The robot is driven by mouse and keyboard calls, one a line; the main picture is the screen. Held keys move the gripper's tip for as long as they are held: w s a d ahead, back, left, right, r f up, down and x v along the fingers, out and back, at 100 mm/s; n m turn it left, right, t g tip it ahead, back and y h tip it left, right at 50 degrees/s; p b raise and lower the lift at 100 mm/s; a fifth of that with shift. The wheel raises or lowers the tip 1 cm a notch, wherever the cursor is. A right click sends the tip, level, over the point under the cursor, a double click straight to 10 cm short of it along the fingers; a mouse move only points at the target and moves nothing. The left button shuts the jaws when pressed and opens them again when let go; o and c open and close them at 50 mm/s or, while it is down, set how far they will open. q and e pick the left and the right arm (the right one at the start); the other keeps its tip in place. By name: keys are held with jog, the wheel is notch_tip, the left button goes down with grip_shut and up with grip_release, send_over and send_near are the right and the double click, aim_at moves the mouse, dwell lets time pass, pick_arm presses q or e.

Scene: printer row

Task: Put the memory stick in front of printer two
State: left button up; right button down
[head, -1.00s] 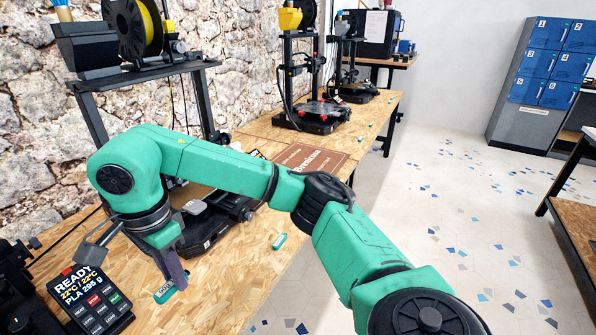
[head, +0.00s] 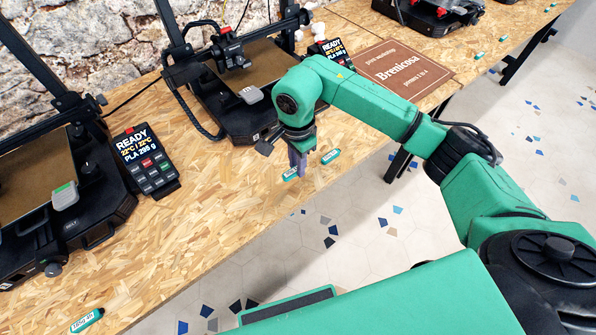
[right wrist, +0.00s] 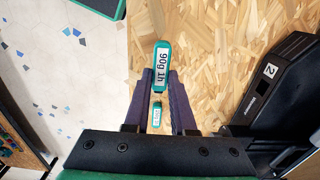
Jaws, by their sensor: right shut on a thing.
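My right gripper (head: 298,168) points down over the bench front and is shut on a memory stick (head: 290,174), green with a white label. In the right wrist view the held stick (right wrist: 162,68) reads "90g 1h" and sticks out past the fingertips. I cannot tell whether it touches the bench. The black printer base marked 2 (right wrist: 268,72) is right of the gripper there. In the head view printer two (head: 235,122) appears to be the one behind my gripper. My left gripper is not in view.
Another labelled stick (head: 331,156) lies close to the right of my gripper. A further stick (head: 86,321) lies at the bench's front left. A READY panel (head: 145,160) and a brown sign (head: 403,70) are on the bench (head: 210,215). Bare board lies between panel and gripper.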

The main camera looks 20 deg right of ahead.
aim_at(297, 182)
notch_tip(297, 182, down, 4)
jog(key=shift+s+a+f, duration=0.1)
jog(key=shift+a+f, duration=0.05)
jog(key=shift+f, duration=0.5)
jog(key=c, duration=0.8)
grip_release()
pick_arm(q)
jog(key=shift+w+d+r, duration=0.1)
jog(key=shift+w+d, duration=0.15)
pick_arm(e)
jog(key=shift+o, duration=0.2)
